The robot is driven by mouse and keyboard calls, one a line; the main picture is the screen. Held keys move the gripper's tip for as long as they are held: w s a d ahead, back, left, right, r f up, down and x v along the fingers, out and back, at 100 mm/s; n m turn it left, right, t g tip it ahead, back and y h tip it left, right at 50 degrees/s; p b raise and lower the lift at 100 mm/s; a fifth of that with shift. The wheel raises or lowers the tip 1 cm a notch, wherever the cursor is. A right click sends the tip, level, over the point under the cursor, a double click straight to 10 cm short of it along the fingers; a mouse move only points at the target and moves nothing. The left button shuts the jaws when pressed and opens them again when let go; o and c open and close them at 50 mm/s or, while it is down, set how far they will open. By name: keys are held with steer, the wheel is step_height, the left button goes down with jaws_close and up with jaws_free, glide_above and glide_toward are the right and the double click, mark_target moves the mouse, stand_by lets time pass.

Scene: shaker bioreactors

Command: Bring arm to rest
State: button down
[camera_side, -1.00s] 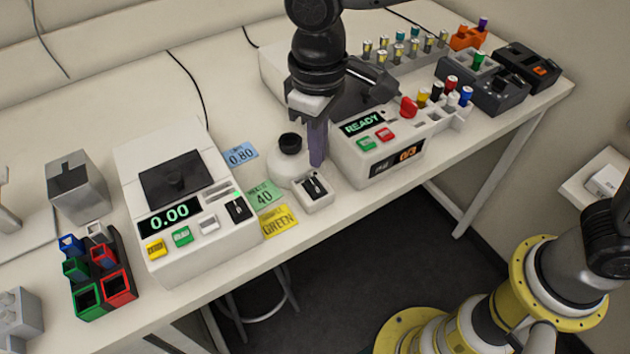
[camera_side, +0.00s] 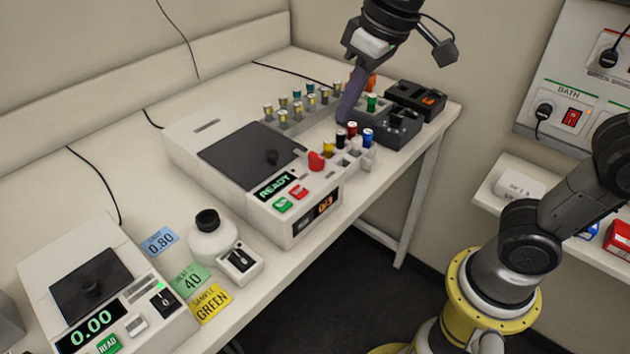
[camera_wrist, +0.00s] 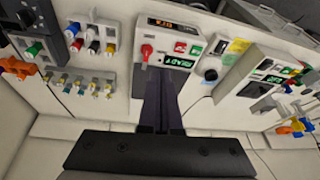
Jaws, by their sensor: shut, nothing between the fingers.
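My gripper (camera_side: 350,98) is shut and empty. In the side view it hangs above the bench's back right part, near the rack of capped vials, with its purple-grey fingers pointing down. In the wrist view the closed fingers (camera_wrist: 160,105) show in the middle, over the bench. The shaker unit (camera_side: 240,165) reads READY and 0/3, with a dark lid down. It stands to the left of my gripper in the side view and also shows in the wrist view (camera_wrist: 180,38).
A meter (camera_side: 95,290) reading 0.00 and a white bottle (camera_side: 212,240) stand at the left. Coloured cards (camera_side: 210,302) lie near them. Capped tubes (camera_side: 366,137) and dark devices (camera_side: 400,130) stand at the right. A wall panel (camera_side: 570,85) is beyond the bench.

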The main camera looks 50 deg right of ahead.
steer(key=s+d+f+t, duration=0.1)
steer(key=s+d+f, duration=0.2)
steer(key=s, duration=0.3)
steer(key=s+d+f+m+t+h, duration=0.1)
steer(key=s+d+f, duration=0.3)
steer(key=s, duration=0.3)
steer(key=shift+s+d+f+m, duration=0.2)
steer(key=shift+s+d+m, duration=0.1)
steer(key=shift+d, duration=0.2)
